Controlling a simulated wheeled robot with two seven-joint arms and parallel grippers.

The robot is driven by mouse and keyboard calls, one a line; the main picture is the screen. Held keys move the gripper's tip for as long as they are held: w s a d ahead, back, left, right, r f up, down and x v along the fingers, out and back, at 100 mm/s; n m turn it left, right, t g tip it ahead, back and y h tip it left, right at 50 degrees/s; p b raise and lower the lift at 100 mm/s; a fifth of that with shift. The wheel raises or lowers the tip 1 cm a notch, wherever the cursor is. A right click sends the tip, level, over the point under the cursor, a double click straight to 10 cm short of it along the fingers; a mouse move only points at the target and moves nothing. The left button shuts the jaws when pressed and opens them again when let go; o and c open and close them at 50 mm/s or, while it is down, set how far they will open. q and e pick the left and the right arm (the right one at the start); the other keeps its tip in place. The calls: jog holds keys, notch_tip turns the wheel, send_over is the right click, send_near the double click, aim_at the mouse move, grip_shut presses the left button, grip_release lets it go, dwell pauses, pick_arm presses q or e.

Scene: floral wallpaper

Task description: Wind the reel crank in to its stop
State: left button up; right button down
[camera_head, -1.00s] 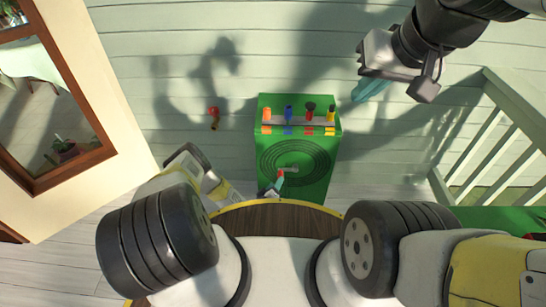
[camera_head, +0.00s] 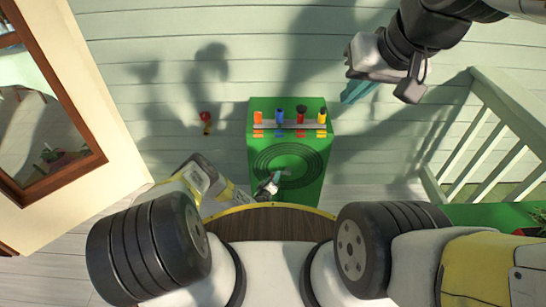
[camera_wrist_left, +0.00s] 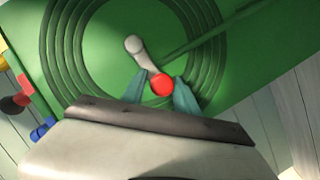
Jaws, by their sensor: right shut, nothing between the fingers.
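The green reel box (camera_head: 318,130) stands against the wall, with dark concentric rings (camera_head: 312,155) on its top. In the left wrist view the pale grey crank arm (camera_wrist_left: 135,46) lies over the rings and ends in a red knob (camera_wrist_left: 162,85). My left gripper (camera_head: 281,176) is over the near part of the rings. Its two teal fingers also show in the left wrist view (camera_wrist_left: 162,92), apart, one on each side of the knob. I cannot tell whether they touch it. My right gripper (camera_head: 354,92) is shut and empty, in the air right of the box.
Several coloured pegs, among them an orange one (camera_head: 257,117) and a yellow one (camera_head: 322,117), stand along the box's far edge. A red wall fitting (camera_head: 206,118) is to the left. A pale railing (camera_head: 490,140) is at the right and a wood-framed window (camera_head: 85,165) at the left.

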pick_arm(q)
grip_shut()
